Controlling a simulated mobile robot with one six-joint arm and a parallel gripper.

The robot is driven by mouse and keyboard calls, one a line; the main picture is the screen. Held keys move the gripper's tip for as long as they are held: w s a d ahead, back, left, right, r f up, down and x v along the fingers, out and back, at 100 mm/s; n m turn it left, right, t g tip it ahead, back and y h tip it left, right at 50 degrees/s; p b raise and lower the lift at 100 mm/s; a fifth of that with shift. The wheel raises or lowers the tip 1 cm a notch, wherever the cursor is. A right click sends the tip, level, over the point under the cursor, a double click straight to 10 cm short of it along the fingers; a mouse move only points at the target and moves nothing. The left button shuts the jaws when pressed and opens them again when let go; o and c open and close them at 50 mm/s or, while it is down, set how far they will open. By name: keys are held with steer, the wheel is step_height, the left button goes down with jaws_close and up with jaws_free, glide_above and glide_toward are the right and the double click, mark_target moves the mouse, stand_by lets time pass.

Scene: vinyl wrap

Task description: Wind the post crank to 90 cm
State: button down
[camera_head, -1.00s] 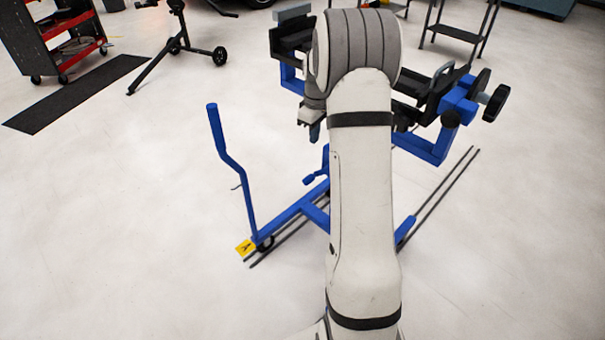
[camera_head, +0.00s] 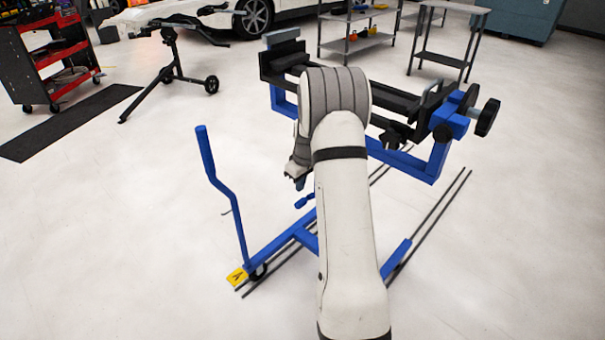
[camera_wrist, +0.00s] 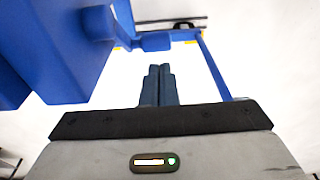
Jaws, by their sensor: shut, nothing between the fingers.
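The blue stand (camera_head: 270,253) with a black clamp head (camera_head: 405,103) is on the floor, partly hidden behind my arm. A small blue handle (camera_head: 305,201), which looks like the post crank, sticks out left of my arm, low on the stand. The post itself is mostly hidden. In the wrist view a large blue post part (camera_wrist: 65,50) fills the upper left, with a blue knob (camera_wrist: 98,22) on it. My gripper (camera_wrist: 160,70) is shut and empty, right of that part and apart from it. It also shows in the head view (camera_head: 299,184), above the small handle. No height scale is readable.
A tall bent blue handle (camera_head: 225,190) rises from the stand's left end by a yellow tag (camera_head: 237,277). Dark rails (camera_head: 440,220) lie on the floor. A red tool cart (camera_head: 55,60) and a black stand (camera_head: 170,70) are at back left. Floor left and right is clear.

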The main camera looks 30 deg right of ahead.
mark_target(299, 201)
steer(key=f, duration=0.4)
steer(key=shift+w+a+f+b, duration=0.1)
steer(key=shift+w+f+b, duration=0.2)
steer(key=shift+f+b, duration=0.1)
steer(key=shift+a, duration=0.15)
steer(key=shift+d+f+g+p, duration=0.2)
steer(key=shift+g+p, duration=0.2)
steer(key=shift+p, duration=0.2)
